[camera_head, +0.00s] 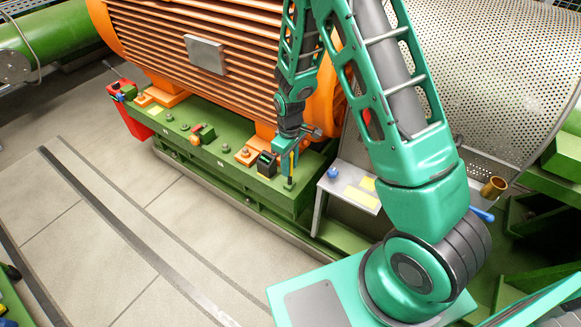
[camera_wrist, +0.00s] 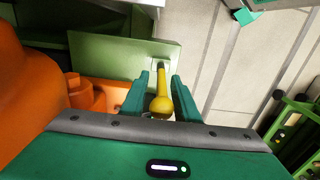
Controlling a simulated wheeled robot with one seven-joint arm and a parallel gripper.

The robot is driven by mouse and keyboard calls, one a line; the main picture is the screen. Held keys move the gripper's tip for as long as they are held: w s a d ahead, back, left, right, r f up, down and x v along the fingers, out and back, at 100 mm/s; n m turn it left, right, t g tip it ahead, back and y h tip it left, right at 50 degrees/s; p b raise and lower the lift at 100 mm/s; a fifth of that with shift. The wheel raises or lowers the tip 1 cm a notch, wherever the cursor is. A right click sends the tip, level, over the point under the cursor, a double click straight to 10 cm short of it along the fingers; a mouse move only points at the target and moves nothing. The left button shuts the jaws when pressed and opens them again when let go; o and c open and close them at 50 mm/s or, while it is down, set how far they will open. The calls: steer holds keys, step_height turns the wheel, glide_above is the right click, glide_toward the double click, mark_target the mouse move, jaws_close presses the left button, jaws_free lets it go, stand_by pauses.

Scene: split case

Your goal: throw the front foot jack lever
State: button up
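The lever (camera_wrist: 161,104) has a yellow grip with a rounded end. In the wrist view it stands between the two green fingers of my gripper (camera_wrist: 160,92), its far end by a pale plate on the green base. The fingers lie close along both sides of the grip; I cannot tell whether they touch it. In the head view my gripper (camera_head: 289,168) reaches down to the near right end of the green base (camera_head: 228,166), below the orange motor (camera_head: 205,52). There the lever is mostly hidden by the gripper.
Right of the gripper is a grey stand (camera_head: 322,202) with yellow labels and a blue knob. A perforated guard (camera_head: 490,75) rises behind my arm. A red jack-like block (camera_head: 131,110) sits at the base's left end. The tiled floor (camera_head: 110,225) in front is clear.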

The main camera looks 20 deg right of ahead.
steer(key=shift+f, duration=0.75)
steer(key=shift+c, duration=0.7)
